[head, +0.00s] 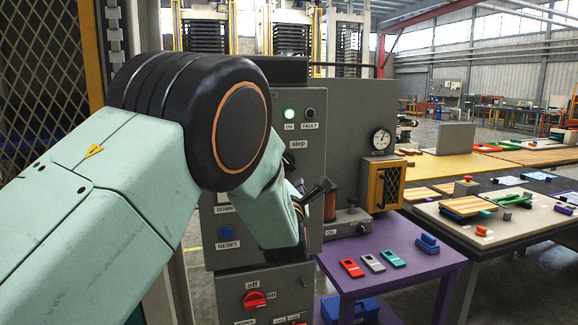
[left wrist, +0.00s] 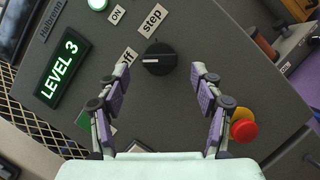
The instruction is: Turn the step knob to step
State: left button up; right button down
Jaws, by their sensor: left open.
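The step knob (left wrist: 161,57) is a round black knob on the grey control panel in the left wrist view. Its white mark points left, towards a partly covered label (left wrist: 129,57). The "step" label (left wrist: 153,20) sits just above the knob; it also shows in the head view (head: 299,144), where my arm hides the knob. My left gripper (left wrist: 154,74) is open, its two purple-grey fingers spread on either side of and slightly below the knob, apart from it. In the head view the left gripper (head: 313,191) shows only in part, in front of the panel. My right gripper is not in view.
A red emergency button (left wrist: 244,131) lies right of the right finger. A green "LEVEL 3" display (left wrist: 63,70) is at left. A blue reset button (head: 225,233) and red switch (head: 254,299) are lower on the panel. A purple table (head: 400,285) stands to the right.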

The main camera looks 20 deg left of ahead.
aim_at(288, 166)
pick_arm(q)
jog(key=x, duration=0.3)
jog(key=shift+w, duration=0.1)
jog(key=shift+w+a, duration=0.35)
jog(key=shift+a, duration=0.1)
jog(key=shift+d+r, duration=0.15)
jog(key=shift+d, duration=0.3)
jog(key=shift+c, duration=0.3)
jog(key=shift+a, duration=0.4)
jog(key=c, duration=0.5)
jog(key=shift+d, duration=0.15)
jog(key=c, duration=0.6)
